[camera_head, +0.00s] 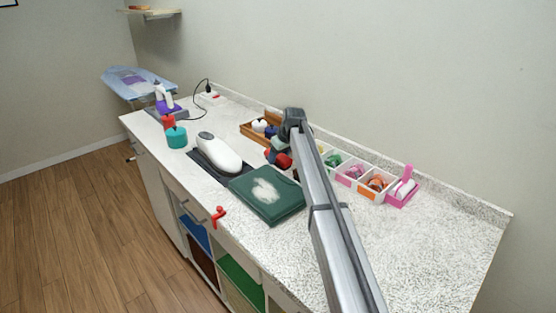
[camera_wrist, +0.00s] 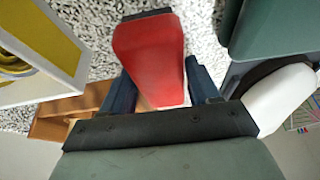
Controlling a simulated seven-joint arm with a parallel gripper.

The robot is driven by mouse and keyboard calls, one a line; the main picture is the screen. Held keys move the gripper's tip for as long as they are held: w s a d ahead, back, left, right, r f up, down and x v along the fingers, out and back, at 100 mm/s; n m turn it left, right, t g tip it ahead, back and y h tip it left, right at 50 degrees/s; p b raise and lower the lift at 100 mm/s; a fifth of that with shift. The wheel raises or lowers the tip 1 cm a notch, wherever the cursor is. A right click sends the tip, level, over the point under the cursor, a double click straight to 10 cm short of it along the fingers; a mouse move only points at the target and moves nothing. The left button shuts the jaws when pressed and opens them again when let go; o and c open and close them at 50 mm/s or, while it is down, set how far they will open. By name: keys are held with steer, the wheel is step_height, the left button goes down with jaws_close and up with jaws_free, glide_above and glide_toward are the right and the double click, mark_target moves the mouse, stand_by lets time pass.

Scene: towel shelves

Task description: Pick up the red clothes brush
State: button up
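The red clothes brush (camera_wrist: 150,60) fills the middle of the wrist view, with a dark strip along its far end. My gripper (camera_wrist: 162,75) has one dark blue finger on each side of it. The fingertips meet the brush's edges with no clear gap at the tips, and the brush sits tilted between them. In the head view, the red of the brush (camera_head: 283,160) shows below my gripper (camera_head: 279,153), in front of the wooden tray (camera_head: 248,132). My arm hides part of that area.
Small boxes with coloured contents (camera_head: 350,172) line the back right, beside a pink holder (camera_head: 402,190). The front right counter is clear.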

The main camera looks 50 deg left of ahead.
steer(key=c, duration=0.6)
steer(key=shift+r, duration=0.1)
step_height(320, 180, up, 10)
steer(key=shift+f, duration=0.1)
stand_by(0.3)
